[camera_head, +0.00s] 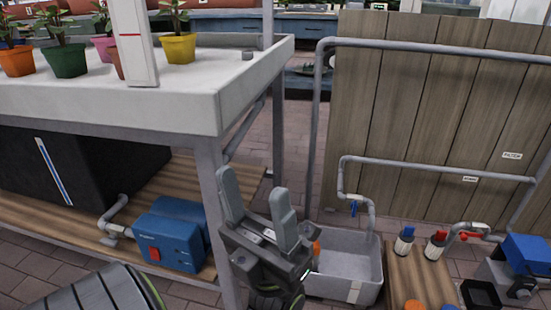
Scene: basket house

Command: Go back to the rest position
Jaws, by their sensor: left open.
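My left gripper (258,212) shows in the lower middle of the head view. Its two grey fingers point up and stand apart, with nothing between them. It appears in front of the table leg and the left edge of a grey basin (345,268). Part of my arm shows at the bottom left. My right gripper is not in view.
A white-topped table (180,108) with potted plants fills the upper left. A blue pump box (170,234) sits on its lower wooden shelf. A wooden panel wall (430,120) with grey pipes stands at the right. A low bench (415,278) with red and blue valves is lower right.

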